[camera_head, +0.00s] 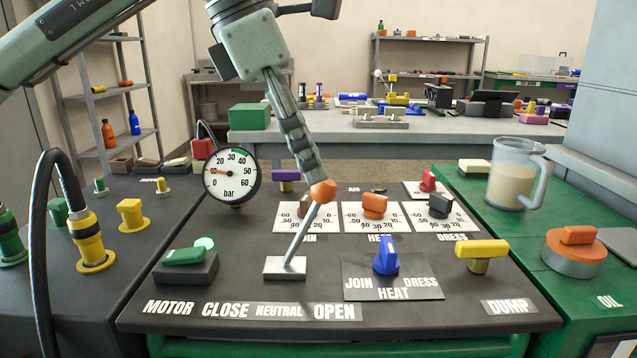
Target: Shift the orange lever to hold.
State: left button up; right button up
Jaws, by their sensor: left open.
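The orange lever (323,191) has an orange ball on a thin metal rod that rises from a metal base (286,267) on the dark control panel. The rod is tilted up to the right. The labels in front of the base read CLOSE, NEUTRAL and OPEN (279,311); I can read no "hold" label. My left gripper (316,176) comes down from above, with its fingers at the orange ball. The fingers are seen edge-on and overlap, so whether they touch the ball is unclear. My right gripper is out of view.
A blue knob (386,255) and a yellow valve handle (481,250) stand right of the lever. A green switch (184,257) is left of it. A clear jug (517,172) stands on the green surface at right.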

aim_at(324, 189)
pick_arm(q)
jog(key=x, duration=0.6)
jog(key=shift+c, duration=0.6)
grip_shut()
